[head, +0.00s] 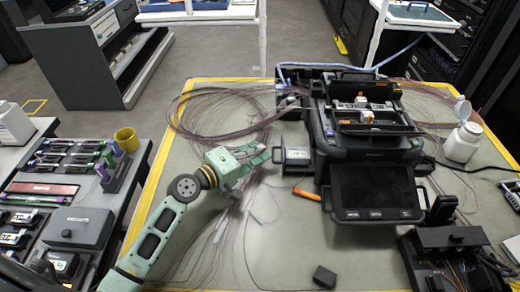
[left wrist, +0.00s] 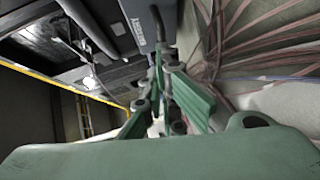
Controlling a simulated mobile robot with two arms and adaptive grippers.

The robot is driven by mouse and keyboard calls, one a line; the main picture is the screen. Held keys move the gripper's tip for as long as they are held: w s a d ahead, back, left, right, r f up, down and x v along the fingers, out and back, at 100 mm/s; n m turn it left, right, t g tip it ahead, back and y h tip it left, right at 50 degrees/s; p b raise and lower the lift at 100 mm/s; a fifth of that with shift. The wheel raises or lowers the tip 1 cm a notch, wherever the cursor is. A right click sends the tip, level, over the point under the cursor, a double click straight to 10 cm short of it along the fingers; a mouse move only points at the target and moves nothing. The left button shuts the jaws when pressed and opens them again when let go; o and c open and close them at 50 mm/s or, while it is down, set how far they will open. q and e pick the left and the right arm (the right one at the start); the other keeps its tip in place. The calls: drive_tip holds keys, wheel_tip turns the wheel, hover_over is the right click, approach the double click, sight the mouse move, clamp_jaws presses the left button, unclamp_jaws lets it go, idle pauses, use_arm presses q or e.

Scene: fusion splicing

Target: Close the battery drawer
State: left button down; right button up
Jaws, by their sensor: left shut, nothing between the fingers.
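The black fusion splicer (head: 366,140) stands on the work table with its screen (head: 375,190) facing me. The battery drawer (head: 298,157), a small box with a pale label, sticks out from the splicer's left side. A dark handle is on its outer left end. My green left gripper (head: 266,157) is shut and empty, with its fingertips just left of the handle. In the left wrist view the fingertips (left wrist: 158,68) point at the grey drawer (left wrist: 137,18) and its dark handle. I cannot tell whether they touch. My right gripper is not in view.
Coiled fibres (head: 215,112) lie behind and around my left gripper. An orange tool (head: 307,194) lies in front of the drawer. A white bottle (head: 462,143) stands right of the splicer. A small black block (head: 325,277) lies near the front. The table's front middle is mostly clear.

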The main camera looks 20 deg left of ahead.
sight(289, 152)
use_arm(q)
drive_tip(key=shift+a+f, duration=0.1)
drive_tip(key=shift+a, duration=0.3)
drive_tip(key=shift+w+d+r+p, duration=0.15)
drive_tip(key=shift+d+p, duration=0.1)
drive_tip(key=shift+d, duration=0.25)
drive_tip(key=shift+w+d+r+p, duration=0.1)
drive_tip(key=shift+d+p, duration=0.1)
drive_tip(key=shift+d, duration=0.25)
drive_tip(key=d, duration=0.2)
drive_tip(key=w+d+p, duration=0.1)
drive_tip(key=d, duration=0.1)
drive_tip(key=w+d+p, duration=0.1)
drive_tip(key=d, duration=0.2)
drive_tip(key=shift+w+f, duration=0.1)
drive_tip(key=shift+f, duration=0.05)
drive_tip(key=shift+d, duration=0.35)
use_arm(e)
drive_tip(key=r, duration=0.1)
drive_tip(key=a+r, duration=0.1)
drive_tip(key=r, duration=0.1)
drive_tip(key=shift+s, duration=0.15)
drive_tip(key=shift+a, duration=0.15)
